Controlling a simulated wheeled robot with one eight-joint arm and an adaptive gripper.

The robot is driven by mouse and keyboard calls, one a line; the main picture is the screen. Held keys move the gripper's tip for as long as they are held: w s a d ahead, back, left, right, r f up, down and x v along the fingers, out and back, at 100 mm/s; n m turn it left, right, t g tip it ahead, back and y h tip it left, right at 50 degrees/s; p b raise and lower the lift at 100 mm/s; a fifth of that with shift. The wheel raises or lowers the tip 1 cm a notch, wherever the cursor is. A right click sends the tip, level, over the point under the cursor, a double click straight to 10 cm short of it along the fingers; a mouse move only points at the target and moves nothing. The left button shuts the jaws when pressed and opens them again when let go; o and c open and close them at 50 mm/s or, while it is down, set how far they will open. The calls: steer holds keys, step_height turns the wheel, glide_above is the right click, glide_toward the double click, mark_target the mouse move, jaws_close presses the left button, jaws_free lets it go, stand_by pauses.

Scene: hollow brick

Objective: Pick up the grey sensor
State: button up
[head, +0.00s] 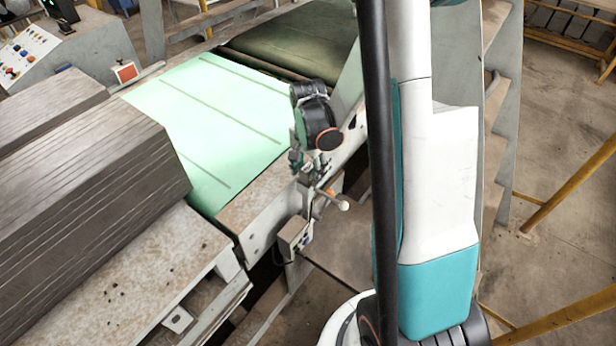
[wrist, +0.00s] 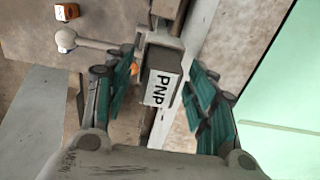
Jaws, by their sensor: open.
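The grey sensor (wrist: 160,84) is a small box with a white label reading PNP, seen in the wrist view on a metal bracket beside the conveyor. My gripper (wrist: 165,78) is open, with its teal fingers on either side of the sensor. Gaps show between both fingers and the box, so neither appears to touch it. In the head view my gripper (head: 307,165) points down at the conveyor's near side rail. There the sensor is too small and too covered by the gripper to make out clearly.
A lever with a pale ball knob (head: 342,204) sticks out close to the gripper; the knob (wrist: 66,43) is left in the wrist view. A pale green conveyor belt (head: 215,115) lies behind. Stacked brown boards (head: 85,190) stand left. A small switch box (head: 293,234) hangs below the rail.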

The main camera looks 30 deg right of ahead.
steer(key=c, duration=1.2)
steer(key=shift+r, duration=0.1)
